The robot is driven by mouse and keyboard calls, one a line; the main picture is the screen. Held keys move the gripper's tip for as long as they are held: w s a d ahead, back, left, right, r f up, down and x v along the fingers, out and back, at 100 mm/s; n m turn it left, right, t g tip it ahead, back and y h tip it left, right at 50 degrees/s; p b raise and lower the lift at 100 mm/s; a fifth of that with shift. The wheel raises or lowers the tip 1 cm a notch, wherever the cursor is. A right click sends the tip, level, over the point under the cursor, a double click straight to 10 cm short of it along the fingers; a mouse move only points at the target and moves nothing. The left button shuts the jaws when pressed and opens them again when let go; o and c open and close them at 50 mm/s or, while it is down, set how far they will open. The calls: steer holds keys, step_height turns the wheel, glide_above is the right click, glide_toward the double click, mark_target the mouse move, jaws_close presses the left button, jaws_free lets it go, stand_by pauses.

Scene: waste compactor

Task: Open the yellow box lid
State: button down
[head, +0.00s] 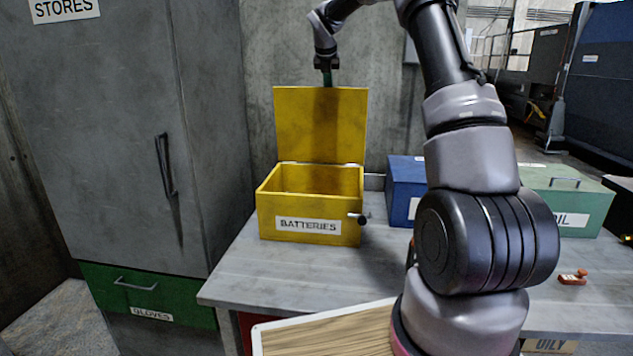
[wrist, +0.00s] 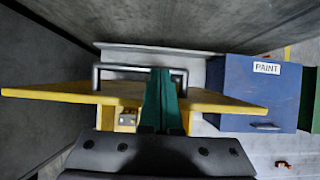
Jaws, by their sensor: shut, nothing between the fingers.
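The yellow box (head: 265,215) labelled BATTERIES stands on the grey table, open at the top. Its yellow lid (head: 320,125) stands upright at the back edge. My gripper (head: 327,78) is above the lid's top edge, pointing down, just behind or at that edge. In the wrist view my gripper's green fingers (wrist: 165,100) are together, beside the lid (wrist: 60,92), seen edge-on, and overlapping the dark lid handle (wrist: 115,70). I cannot tell if the fingers touch the lid or handle. The inside of the box is partly visible in the head view.
A blue box (head: 402,190) labelled PAINT in the wrist view and a green box (head: 570,200) stand to the right. A small red item (head: 573,277) lies on the table (head: 300,262). A tall grey cabinet (head: 110,130) stands at left; a concrete wall is behind.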

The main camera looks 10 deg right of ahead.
steer(key=w, duration=0.1)
steer(key=w+d+g, duration=0.1)
steer(key=w+g, duration=0.1)
steer(key=shift+w+d+f+y, duration=0.25)
steer(key=shift+w+d+y, duration=0.05)
steer(key=shift+w+y, duration=0.1)
steer(key=shift+d, duration=0.15)
stand_by(0.4)
